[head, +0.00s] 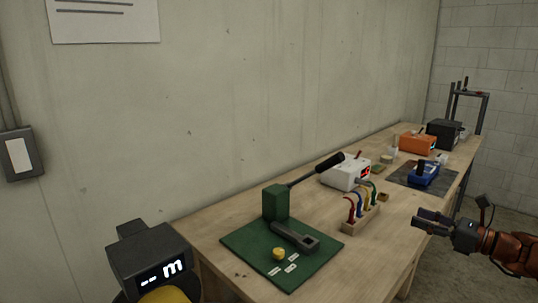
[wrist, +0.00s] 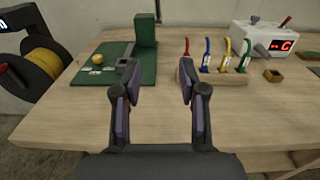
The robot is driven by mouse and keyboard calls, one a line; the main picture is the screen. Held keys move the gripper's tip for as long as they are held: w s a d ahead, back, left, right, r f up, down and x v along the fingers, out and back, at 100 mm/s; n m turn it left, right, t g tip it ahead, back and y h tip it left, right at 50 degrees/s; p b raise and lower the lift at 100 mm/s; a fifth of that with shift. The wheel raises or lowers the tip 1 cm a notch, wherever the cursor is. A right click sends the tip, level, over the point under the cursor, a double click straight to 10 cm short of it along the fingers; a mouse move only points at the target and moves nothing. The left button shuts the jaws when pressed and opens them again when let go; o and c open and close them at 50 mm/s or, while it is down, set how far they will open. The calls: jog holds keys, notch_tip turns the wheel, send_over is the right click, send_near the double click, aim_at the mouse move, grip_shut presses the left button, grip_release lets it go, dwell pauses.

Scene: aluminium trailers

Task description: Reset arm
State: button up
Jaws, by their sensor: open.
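My gripper (head: 432,222) is at the right of the head view, in the air beside the front edge of the wooden workbench (head: 215,232). In the wrist view my gripper (wrist: 158,84) has its two fingers well apart, with nothing between them. Bare benchtop shows between and beyond the fingers. My orange and dark arm runs out of the head view at the right edge.
A green mat (head: 240,243) with a green block and a black-handled tool lies at the near bench end. A wooden rack (head: 358,218) holds several coloured-handled tools. A white box with red digits (head: 343,175), a blue device (head: 424,174) and an orange box (head: 417,143) stand farther along.

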jog(key=s+a+f+n+g+b, duration=0.1)
jog(key=s+a+f+n+g, duration=0.2)
jog(key=a, duration=0.7)
jog(key=s+a+n+g+b, duration=0.25)
jog(key=a+n+g, duration=0.3)
jog(key=a, duration=0.45)
jog(key=s+a+f+n+g+h, duration=0.1)
jog(key=s+a+f+n, duration=0.1)
jog(key=s+a, duration=0.1)
jog(key=s+a+f+n+g+h+b, duration=0.1)
jog(key=s+a+f+n+g, duration=0.1)
jog(key=s, duration=0.3)
jog(key=s+a+f+n+g+h, duration=0.1)
jog(key=s+a+f+n, duration=0.2)
jog(key=s+a, duration=0.1)
jog(key=shift+s+a+f+n+g+b, duration=0.2)
jog(key=shift+a+f+n+g+b, duration=0.05)
jog(key=shift+a+f+n+b, duration=0.1)
jog(key=s+f+n+g+h+b, duration=0.2)
jog(key=s+f+n+h, duration=0.4)
jog(key=s, duration=0.6)
jog(key=s+d+f+n+h+b, duration=0.2)
jog(key=s+d+f+n+h, duration=0.25)
jog(key=s+d+f, duration=0.35)
jog(key=s+p+v, duration=0.3)
jog(key=p+v, duration=1)
jog(key=v, duration=0.2)
jog(key=shift+d+r+t, duration=0.3)
jog(key=shift+d+r, duration=0.3)
jog(key=shift+r, duration=0.15)
